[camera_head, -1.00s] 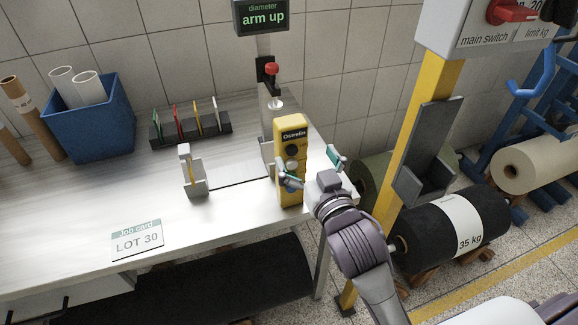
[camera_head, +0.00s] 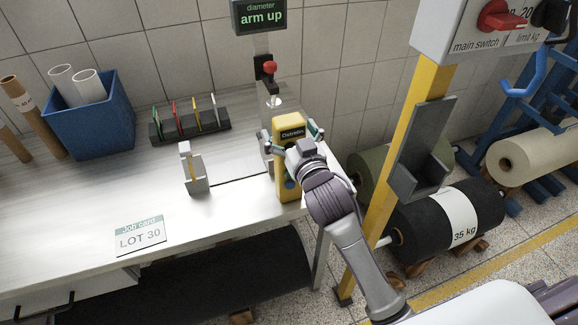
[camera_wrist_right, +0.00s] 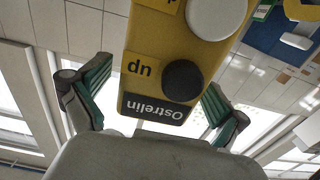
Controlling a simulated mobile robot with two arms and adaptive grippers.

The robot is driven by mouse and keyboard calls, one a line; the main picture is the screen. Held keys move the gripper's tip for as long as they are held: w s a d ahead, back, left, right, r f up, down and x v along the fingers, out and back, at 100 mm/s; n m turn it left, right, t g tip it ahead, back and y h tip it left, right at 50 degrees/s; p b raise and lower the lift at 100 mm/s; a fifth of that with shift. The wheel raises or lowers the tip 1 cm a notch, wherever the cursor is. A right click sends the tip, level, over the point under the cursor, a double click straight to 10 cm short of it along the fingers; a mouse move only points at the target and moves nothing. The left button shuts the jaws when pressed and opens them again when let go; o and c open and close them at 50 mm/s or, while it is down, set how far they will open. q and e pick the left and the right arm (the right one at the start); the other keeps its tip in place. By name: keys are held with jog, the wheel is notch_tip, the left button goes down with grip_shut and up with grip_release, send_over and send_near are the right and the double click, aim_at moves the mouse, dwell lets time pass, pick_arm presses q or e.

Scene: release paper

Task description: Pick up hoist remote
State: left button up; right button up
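The hoist remote (camera_head: 291,124) is a yellow box with a dark label and round buttons. It stands upright near the right end of the workbench, partly hidden behind my right gripper (camera_head: 291,136). In the right wrist view the remote (camera_wrist_right: 150,68) shows upside down, with a black and a white button, between the two green-padded fingers of the right gripper (camera_wrist_right: 157,102). The fingers are open, one on each side of the remote. A gap shows beside the left finger; whether the right finger touches cannot be told. My left gripper is not in view.
The workbench (camera_head: 75,215) carries a blue bin (camera_head: 92,120), a card rack (camera_head: 188,125), a small grey stand (camera_head: 194,172) and a job card (camera_head: 139,236). A post with display (camera_head: 262,16) rises behind the remote. A yellow column (camera_head: 403,140) stands at the right.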

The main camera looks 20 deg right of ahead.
jog(key=c, duration=1.6)
jog(key=shift+w+r, duration=0.1)
jog(key=shift+c, duration=0.7)
